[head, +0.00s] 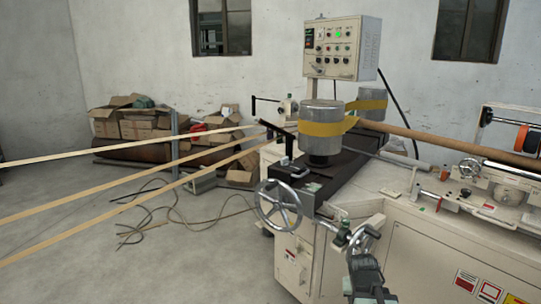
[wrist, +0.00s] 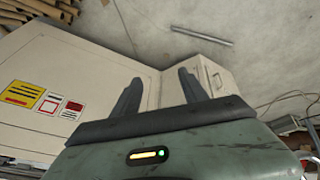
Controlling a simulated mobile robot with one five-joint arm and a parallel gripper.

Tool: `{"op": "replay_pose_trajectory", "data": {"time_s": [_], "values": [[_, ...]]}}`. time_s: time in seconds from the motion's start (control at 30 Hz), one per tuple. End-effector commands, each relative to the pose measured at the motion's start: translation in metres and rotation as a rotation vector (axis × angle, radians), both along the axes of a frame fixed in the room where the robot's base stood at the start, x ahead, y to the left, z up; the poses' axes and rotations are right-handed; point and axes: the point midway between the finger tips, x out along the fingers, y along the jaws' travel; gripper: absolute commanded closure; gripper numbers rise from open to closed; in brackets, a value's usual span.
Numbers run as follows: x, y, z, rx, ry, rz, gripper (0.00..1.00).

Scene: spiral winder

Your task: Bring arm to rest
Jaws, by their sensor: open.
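In the wrist view my gripper (wrist: 160,82) has its two dark fingers spread apart with nothing between them. Behind the fingers are the cream sides of a cabinet, with warning labels on the left, and bare floor. In the head view part of my arm (head: 366,276) shows low, right of centre, in front of the cream winder cabinet (head: 347,268). The fingers are hard to make out there. I cannot tell whether any part of the arm touches the machine.
The winder carries a spoked handwheel (head: 279,205), grey drums with a yellow belt (head: 322,130) and a control box (head: 342,48). Pale strips (head: 130,194) run to it from the left. Cardboard boxes (head: 160,118) stand by the wall. Cables cross the open floor at left.

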Motion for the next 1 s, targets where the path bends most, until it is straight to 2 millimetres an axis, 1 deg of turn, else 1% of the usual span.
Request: {"op": "replay_pose_trajectory", "data": {"time_s": [0.03, 0.1, 0.17, 0.2, 0.33, 0.37, 0.4, 0.43, 0.5, 0.57, 0.67, 0.8, 0.9, 1.0], "values": [[-0.007, 0.028, -0.005, 0.033, 0.049, 0.034, 0.49], [-0.018, 0.063, -0.012, 0.077, 0.120, 0.076, 0.49], [-0.029, 0.089, -0.015, 0.111, 0.176, 0.109, 0.49], [-0.036, 0.105, -0.017, 0.132, 0.212, 0.133, 0.49], [-0.061, 0.153, -0.020, 0.188, 0.326, 0.204, 0.49], [-0.067, 0.163, -0.021, 0.200, 0.351, 0.223, 0.49], [-0.074, 0.172, -0.014, 0.212, 0.378, 0.239, 0.49], [-0.072, 0.169, 0.004, 0.210, 0.372, 0.234, 0.49], [-0.072, 0.167, 0.025, 0.208, 0.370, 0.230, 0.49], [-0.071, 0.167, 0.042, 0.208, 0.368, 0.230, 0.49], [-0.071, 0.167, 0.074, 0.207, 0.368, 0.230, 0.49], [-0.071, 0.166, 0.124, 0.207, 0.366, 0.229, 0.49], [-0.071, 0.166, 0.152, 0.206, 0.366, 0.229, 0.49], [-0.071, 0.166, 0.164, 0.206, 0.366, 0.229, 0.49]]}}
